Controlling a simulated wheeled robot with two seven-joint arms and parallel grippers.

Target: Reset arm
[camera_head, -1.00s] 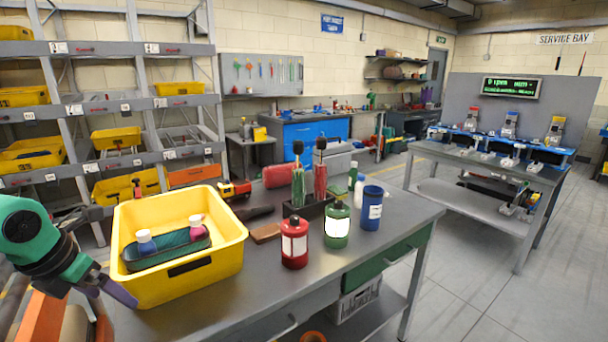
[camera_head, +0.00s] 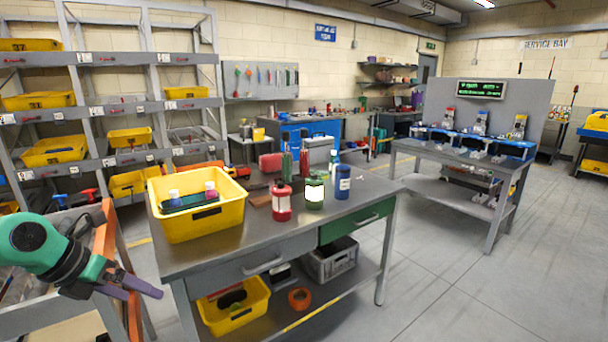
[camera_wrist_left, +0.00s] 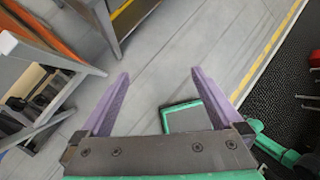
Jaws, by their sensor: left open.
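My left arm comes in from the left in the head view. Its gripper (camera_head: 138,287), with purple fingers, is out over the floor to the left of the workbench and in front of a grey rack. The gripper holds nothing. My right gripper does not show in any view.
A workbench (camera_head: 225,262) stands right of my gripper. It bears a yellow bin (camera_head: 215,223) with a dark tray and two small bottles, a red canister (camera_head: 281,203), a green one (camera_head: 315,193) and a blue one (camera_head: 342,183). Floor at right (camera_head: 450,270) is clear.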

